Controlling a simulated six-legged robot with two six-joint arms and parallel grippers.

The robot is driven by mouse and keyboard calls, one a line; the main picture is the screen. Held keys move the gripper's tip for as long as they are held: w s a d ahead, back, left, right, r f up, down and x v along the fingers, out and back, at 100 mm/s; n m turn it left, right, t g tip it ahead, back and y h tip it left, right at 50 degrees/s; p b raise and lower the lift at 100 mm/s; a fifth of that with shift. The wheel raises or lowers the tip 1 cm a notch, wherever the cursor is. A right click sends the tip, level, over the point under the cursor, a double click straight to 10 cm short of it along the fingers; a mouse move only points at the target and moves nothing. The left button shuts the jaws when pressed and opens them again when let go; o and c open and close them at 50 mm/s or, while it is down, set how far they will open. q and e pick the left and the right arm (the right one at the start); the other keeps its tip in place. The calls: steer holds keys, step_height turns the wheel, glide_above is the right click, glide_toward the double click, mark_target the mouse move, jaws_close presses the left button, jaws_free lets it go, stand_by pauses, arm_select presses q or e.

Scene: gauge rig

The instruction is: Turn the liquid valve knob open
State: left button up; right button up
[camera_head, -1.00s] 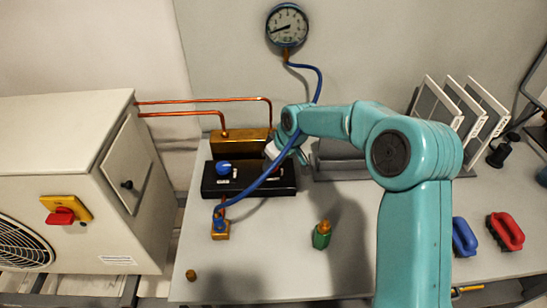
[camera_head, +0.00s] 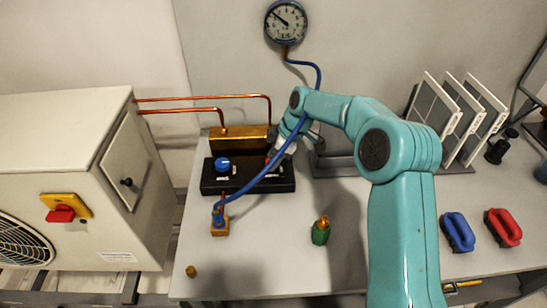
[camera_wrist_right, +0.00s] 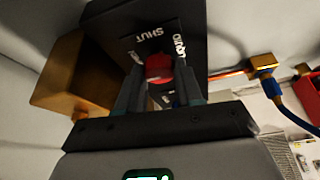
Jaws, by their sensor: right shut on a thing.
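A red knob (camera_wrist_right: 158,66) sits on the black valve block (camera_head: 215,184) in the middle of the bench. White lettering, including SHUT, lies beside the knob in the right wrist view. My right gripper (camera_wrist_right: 158,82) is shut on the red knob, one finger on each side. In the head view the gripper (camera_head: 280,150) is at the right end of the block and mostly covers the knob. A blue knob (camera_head: 222,164) is at the block's left end. The round gauge (camera_head: 286,22) on the wall has its needle pointing up-left. My left gripper is not in view.
A blue hose (camera_head: 245,188) crosses the block and passes by my right arm. A brass box (camera_head: 240,134) stands behind the block. A green bottle (camera_head: 320,233) stands in front. Bench front-left is mostly clear.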

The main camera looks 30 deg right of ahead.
stand_by(0.4)
steer(key=o, duration=1)
steer(key=shift+o, duration=0.2)
steer(key=shift+r, duration=0.15)
steer(key=v, duration=1.6)
steer(key=shift+p, duration=0.3)
steer(key=shift+r, duration=0.15)
